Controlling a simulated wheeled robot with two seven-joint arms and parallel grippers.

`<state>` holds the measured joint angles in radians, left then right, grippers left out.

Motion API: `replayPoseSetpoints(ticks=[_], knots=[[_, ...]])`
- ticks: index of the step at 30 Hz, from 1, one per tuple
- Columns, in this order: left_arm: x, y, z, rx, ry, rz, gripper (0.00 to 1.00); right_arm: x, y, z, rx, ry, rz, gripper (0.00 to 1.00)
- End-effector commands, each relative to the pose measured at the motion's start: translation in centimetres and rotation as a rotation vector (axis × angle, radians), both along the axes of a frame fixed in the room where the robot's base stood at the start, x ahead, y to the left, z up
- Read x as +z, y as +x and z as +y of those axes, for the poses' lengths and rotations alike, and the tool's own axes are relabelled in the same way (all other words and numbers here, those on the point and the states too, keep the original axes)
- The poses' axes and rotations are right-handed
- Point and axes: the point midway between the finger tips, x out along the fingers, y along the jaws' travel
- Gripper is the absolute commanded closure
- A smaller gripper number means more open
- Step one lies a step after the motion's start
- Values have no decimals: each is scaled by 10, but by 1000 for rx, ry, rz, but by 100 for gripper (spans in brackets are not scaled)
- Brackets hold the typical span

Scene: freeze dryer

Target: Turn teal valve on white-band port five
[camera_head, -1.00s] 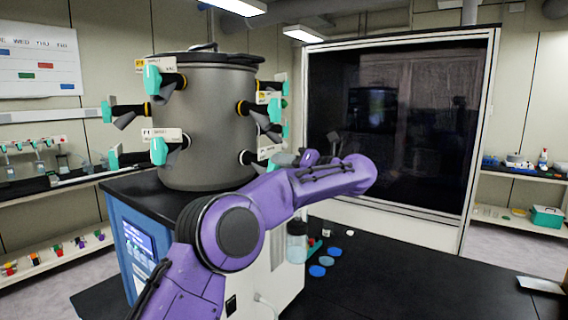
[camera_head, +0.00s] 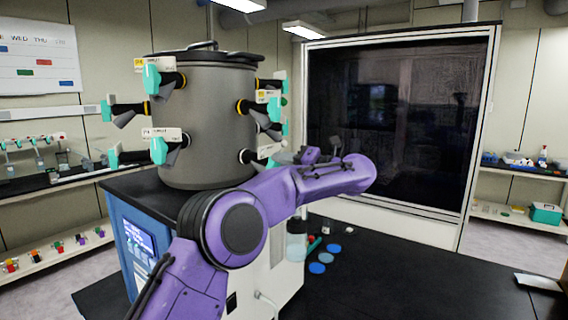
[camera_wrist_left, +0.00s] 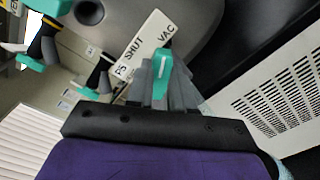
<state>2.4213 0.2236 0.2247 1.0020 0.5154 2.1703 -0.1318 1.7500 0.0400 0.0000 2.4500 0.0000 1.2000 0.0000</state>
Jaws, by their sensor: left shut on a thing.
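The teal valve (camera_wrist_left: 162,73) shows in the left wrist view in front of a white label plate (camera_wrist_left: 146,43) marked P5, SHUT and VAC. The valve's tip lies near the VAC end of the plate. My left gripper (camera_wrist_left: 165,88) is shut on the valve, with its grey fingers on both sides of it. In the head view my left gripper (camera_head: 284,158) is at a lower port (camera_head: 247,156) on the right side of the grey drum (camera_head: 208,120). The valve is mostly hidden there. My right gripper is not in view.
Several other ports with teal valves ring the drum, such as one at upper left (camera_head: 152,78) and one at lower left (camera_head: 159,150). Blue discs (camera_head: 318,268) lie on the black bench (camera_head: 400,285), mostly bare at right.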

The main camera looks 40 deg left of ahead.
Motion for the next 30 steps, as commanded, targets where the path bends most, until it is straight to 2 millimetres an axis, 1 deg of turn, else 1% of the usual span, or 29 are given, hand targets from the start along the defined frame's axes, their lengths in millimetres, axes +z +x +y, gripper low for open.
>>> replayPoseSetpoints(ticks=[1,3,11,13,16,21,24,27,30], knots=[[-5,0,0,3,-8,5,72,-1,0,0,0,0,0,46],[-4,0,0,3,-8,5,53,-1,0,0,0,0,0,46],[-2,0,0,1,-3,2,53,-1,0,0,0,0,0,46],[-3,1,-5,0,-1,1,53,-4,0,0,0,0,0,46],[-5,3,-21,-2,1,0,53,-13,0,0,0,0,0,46],[-6,7,-63,-2,1,-1,53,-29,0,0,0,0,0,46],[-6,10,-83,0,-1,1,53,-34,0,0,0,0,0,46],[-4,11,-97,1,-2,1,53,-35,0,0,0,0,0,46],[-3,12,-103,2,-4,3,53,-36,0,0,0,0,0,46]])
